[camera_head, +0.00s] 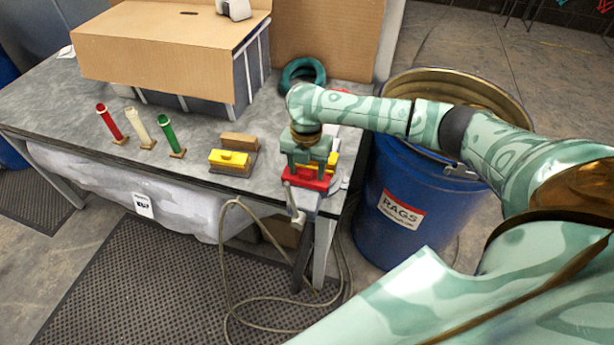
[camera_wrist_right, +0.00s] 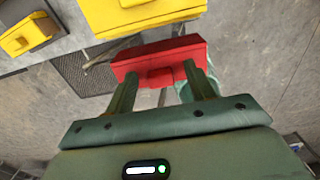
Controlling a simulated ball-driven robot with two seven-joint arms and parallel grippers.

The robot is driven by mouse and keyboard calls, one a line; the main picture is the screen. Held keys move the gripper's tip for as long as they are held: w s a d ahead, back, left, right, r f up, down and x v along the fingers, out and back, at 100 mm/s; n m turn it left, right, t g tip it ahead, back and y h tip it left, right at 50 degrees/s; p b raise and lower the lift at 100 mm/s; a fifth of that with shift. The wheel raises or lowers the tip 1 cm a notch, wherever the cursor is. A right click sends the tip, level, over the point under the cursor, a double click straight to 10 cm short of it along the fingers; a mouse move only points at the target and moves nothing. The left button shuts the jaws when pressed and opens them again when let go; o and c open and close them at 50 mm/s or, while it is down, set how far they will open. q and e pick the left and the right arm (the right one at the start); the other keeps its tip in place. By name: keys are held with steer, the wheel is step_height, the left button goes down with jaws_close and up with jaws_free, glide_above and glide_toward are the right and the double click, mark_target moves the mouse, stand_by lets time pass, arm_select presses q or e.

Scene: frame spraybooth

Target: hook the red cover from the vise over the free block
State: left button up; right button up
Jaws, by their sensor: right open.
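The red cover (camera_head: 306,180) is at the vise (camera_head: 299,214) on the table's front right corner. In the wrist view the red cover (camera_wrist_right: 178,53) is a long bar with a small red grip part between my fingers. My right gripper (camera_head: 307,163) is over it, pointing down; in the wrist view its two fingers (camera_wrist_right: 160,80) stand apart on either side of the grip part. Whether they touch it I cannot tell. A bare brown block (camera_head: 239,140) stands to the left, behind a block with a yellow cover (camera_head: 229,159). My left gripper is not in view.
Red, cream and green tubes (camera_head: 167,135) stand on small bases at the left. A cardboard-topped box (camera_head: 160,55) is behind. A blue rag drum (camera_head: 385,220) stands right of the table. Another yellow piece (camera_head: 333,161) is beside my right gripper. A hose hangs in front.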

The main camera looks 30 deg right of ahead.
steer(key=c, duration=1.1)
steer(key=shift+r, duration=0.1)
